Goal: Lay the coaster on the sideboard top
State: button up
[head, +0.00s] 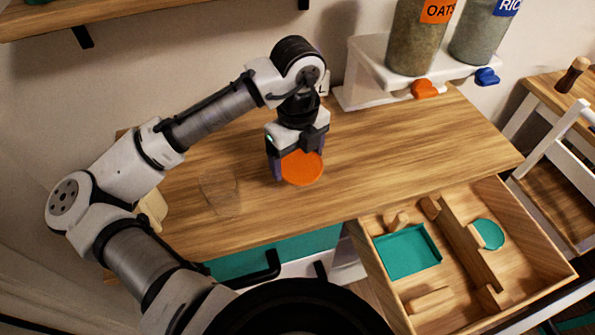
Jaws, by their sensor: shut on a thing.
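An orange round coaster (302,170) is in my gripper (297,163). My gripper points down over the wooden sideboard top (400,150), with its fingers shut on the coaster, one finger showing at each side. The coaster is close to the wood; I cannot tell whether it touches it. Its far edge is hidden behind the gripper.
A clear glass (220,192) stands left of my gripper. A white stand (368,75) with oat (415,40) and rice (485,35) dispensers is at the back right. An open drawer (545,245) at the front holds a teal tray (408,250) and teal disc (489,233).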

aim_at(298, 176)
jog(key=shift+f, duration=3)
jog(key=shift+f, duration=0.1)
jog(key=o, duration=0.9)
jog(key=shift+o, duration=0.2)
notch_tip(298, 176, up, 12)
jog(key=shift+r+b, duration=0.15)
jog(key=shift+b, duration=0.45)
